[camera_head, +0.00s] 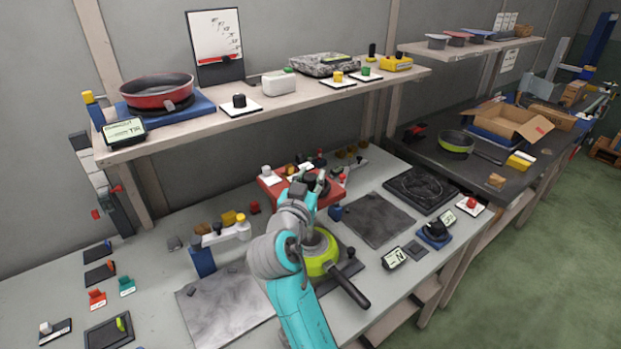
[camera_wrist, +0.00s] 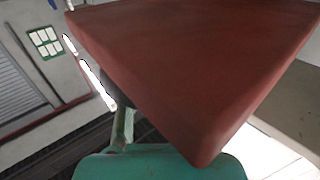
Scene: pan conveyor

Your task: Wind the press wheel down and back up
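My gripper (camera_head: 318,184) is at the red raised stand (camera_head: 271,189) at the back of the workbench, in the head view. Its fingers are small and dark there, and I cannot tell whether they are apart or closed. I cannot clearly make out a press wheel; my arm hides part of this area. In the wrist view a large dark red surface (camera_wrist: 190,70) fills the middle, very close to the camera. A green part (camera_wrist: 150,163) shows below it, and no clear pair of fingertips is visible.
A green pan (camera_head: 322,262) with a black handle sits beside my arm. A blue post with a white arm (camera_head: 226,236) stands to the left. A shelf (camera_head: 240,120) with a red pan (camera_head: 157,92) overhangs the bench's back. The grey mat (camera_head: 372,220) is bare.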

